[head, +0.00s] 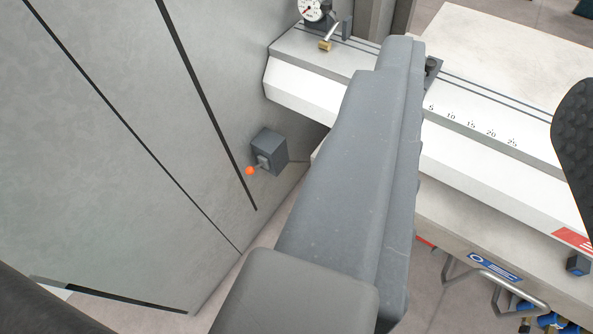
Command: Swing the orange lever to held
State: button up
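The orange lever (250,171) shows as a small round orange knob on a short grey stub. It comes out of a dark grey box (272,148) on the large grey panel left of centre. The knob points down and left of the box. The long grey body of my gripper (403,50) runs from the bottom centre to the top of the view, to the right of the lever and apart from it. No separate fingertips can be made out, so its opening cannot be told. Nothing shows touching the lever.
A white machine bed with a numbered scale (470,125) runs along the right, partly hidden behind my gripper. A dial gauge (313,9) and a brass knob (325,45) stand at its far end. A metal handle (484,284) and blue fittings sit lower right.

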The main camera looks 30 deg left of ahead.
aim_at(250, 169)
jog(key=z, duration=0.6)
jog(key=k, duration=0.95)
jog(key=u, duration=0.8)
jog(key=i, duration=1)
jog(key=z, duration=0.05)
